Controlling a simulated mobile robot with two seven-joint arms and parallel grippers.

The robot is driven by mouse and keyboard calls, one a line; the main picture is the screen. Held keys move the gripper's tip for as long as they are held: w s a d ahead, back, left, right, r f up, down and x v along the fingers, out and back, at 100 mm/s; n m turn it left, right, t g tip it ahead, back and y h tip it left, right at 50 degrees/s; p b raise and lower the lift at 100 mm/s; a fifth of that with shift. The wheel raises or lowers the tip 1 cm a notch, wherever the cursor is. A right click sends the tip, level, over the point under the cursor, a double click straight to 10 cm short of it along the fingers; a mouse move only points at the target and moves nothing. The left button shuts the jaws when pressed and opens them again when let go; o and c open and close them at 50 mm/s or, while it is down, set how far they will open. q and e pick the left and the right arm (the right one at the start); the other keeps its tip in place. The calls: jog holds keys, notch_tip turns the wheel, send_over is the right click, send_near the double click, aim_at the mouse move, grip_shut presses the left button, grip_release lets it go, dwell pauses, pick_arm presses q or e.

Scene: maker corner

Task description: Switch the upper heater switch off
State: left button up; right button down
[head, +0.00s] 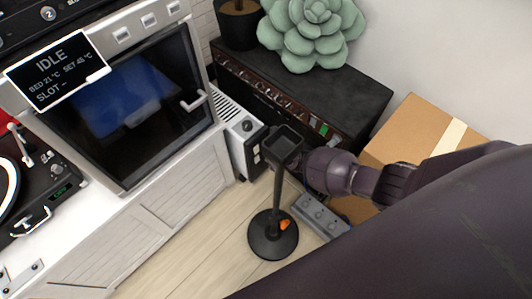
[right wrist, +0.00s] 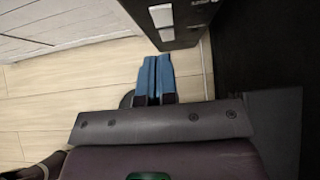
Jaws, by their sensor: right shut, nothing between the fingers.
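The white heater (head: 239,132) stands on the floor between the oven cabinet and the black amplifier. Its dark end panel carries a round knob and two small pale switches (head: 257,152), close together. In the right wrist view the panel (right wrist: 180,20) is at the top, with two pale switches, one (right wrist: 160,15) above the other (right wrist: 166,34) in the picture. Which way they are tipped is too small to tell. My right gripper (right wrist: 153,76) is shut and empty, its blue fingertips just below the panel in that view. In the head view its fingertips are hidden behind a black stand. My left gripper is out of view.
The black stand (head: 277,194) with a round base rises in front of the heater, close to my right wrist. A grey pedal box (head: 318,214) lies on the floor. The amplifier (head: 345,98) and cardboard box (head: 413,130) are at the right. Floor is clear at lower left of the stand.

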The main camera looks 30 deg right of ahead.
pick_arm(q)
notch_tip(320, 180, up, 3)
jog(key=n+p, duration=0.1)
jog(key=p, duration=0.4)
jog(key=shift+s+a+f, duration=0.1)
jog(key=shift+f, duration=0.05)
pick_arm(e)
jog(key=s+d+r, duration=0.1)
jog(key=s+r, duration=0.3)
jog(key=r, duration=0.3)
jog(key=shift+d+r, duration=0.15)
jog(key=shift+d, duration=0.25)
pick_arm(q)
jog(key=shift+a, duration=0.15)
